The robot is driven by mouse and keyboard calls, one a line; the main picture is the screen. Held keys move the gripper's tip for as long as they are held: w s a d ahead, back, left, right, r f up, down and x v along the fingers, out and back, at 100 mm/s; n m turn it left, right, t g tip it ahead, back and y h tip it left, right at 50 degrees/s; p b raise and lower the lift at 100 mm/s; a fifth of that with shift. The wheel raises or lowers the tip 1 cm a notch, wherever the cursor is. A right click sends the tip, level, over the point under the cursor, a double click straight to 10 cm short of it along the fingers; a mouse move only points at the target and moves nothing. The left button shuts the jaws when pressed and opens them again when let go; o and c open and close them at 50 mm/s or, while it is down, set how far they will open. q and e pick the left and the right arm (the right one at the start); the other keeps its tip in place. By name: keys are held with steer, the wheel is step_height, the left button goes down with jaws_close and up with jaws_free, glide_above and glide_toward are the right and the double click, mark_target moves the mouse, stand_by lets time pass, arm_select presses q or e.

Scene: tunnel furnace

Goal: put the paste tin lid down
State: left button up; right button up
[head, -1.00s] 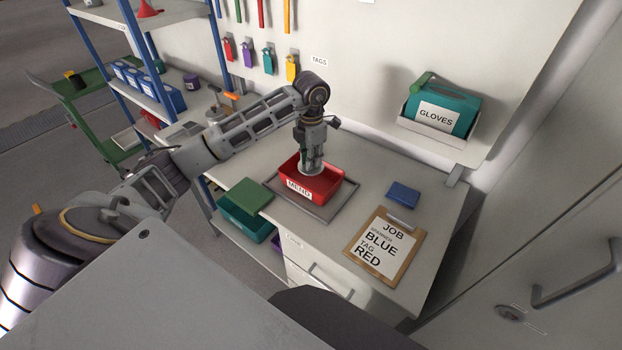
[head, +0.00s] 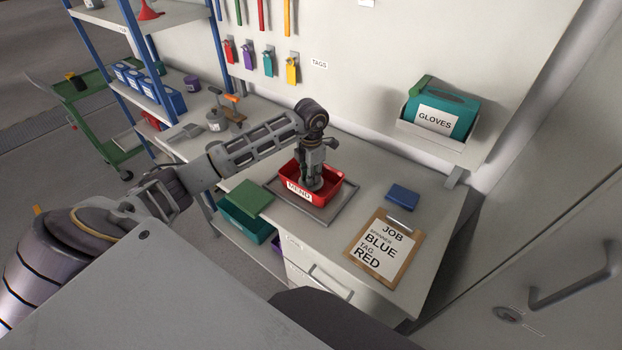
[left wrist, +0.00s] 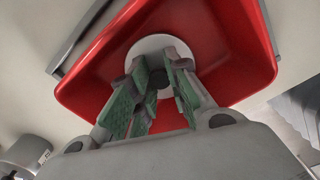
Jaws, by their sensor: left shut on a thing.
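My left gripper (head: 312,184) points down into the red bin (head: 331,190) labelled MEND, which sits on a grey tray on the bench. In the left wrist view, the green-padded fingers (left wrist: 155,95) are closed on a part of the round pale lid (left wrist: 150,48). The lid lies within the red bin's outline, low in it. The fingers hide part of the lid, and I cannot tell whether it touches the bin floor. A grey tin (head: 216,120) stands on the bench at the back left. My right gripper is not in view.
The grey tray (head: 322,217) lies under the bin. A green flat box (head: 249,198), a blue block (head: 403,196) and a clipboard (head: 380,248) are nearby. The bench is bare between bin and clipboard. A glove box (head: 440,112) hangs at the back wall.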

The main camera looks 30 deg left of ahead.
arm_select(q)
steer(key=shift+f, duration=0.95)
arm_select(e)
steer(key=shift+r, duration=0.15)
arm_select(q)
steer(key=shift+f, duration=0.15)
steer(key=o, duration=0.8)
steer(key=shift+o, duration=0.3)
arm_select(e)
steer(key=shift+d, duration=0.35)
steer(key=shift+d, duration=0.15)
